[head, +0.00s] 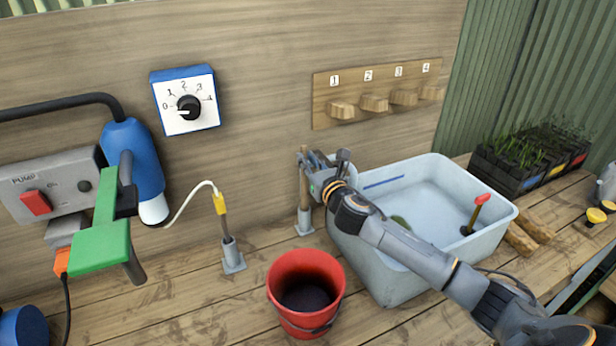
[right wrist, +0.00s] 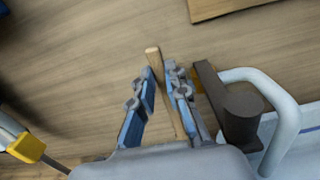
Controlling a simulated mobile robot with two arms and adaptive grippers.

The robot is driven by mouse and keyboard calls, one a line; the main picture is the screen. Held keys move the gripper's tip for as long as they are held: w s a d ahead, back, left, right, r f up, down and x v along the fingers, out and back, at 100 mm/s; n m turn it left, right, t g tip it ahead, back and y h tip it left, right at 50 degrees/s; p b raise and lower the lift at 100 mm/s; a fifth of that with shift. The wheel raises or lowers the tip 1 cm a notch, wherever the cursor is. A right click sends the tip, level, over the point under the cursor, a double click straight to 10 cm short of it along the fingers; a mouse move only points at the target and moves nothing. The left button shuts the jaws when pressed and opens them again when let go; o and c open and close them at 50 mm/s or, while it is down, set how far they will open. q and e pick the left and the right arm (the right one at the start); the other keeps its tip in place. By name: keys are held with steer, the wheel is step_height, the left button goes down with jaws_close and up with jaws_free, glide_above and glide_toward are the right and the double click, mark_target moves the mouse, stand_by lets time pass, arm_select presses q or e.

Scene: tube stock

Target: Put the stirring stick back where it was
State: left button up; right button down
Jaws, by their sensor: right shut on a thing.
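The stirring stick (head: 304,187) is a thin wooden rod. In the head view it stands about upright against the back wall, its lower end at a small grey holder (head: 304,225) on the bench; I cannot tell how deep it sits. My right gripper (head: 308,172) is shut on its upper part. In the right wrist view the stick (right wrist: 153,58) runs between the two blue-padded fingers (right wrist: 162,95), its top end poking out past them. My left gripper is not in view.
A pale tub (head: 365,235) with a red-handled tool (head: 475,212) stands right of the stick, under my right arm. A red bucket (head: 305,320) stands in front. A second grey holder (head: 232,262) with a yellow-tipped probe (head: 220,203) is to the left. Numbered pegs (head: 374,103) are above.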

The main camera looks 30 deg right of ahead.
mark_target(304, 185)
step_height(304, 185, down, 4)
steer(key=shift+f+b, duration=0.2)
steer(key=shift+b, duration=0.15)
steer(key=shift+f, duration=0.2)
steer(key=c, duration=1.3)
jaws_free()
steer(key=shift+c, duration=0.2)
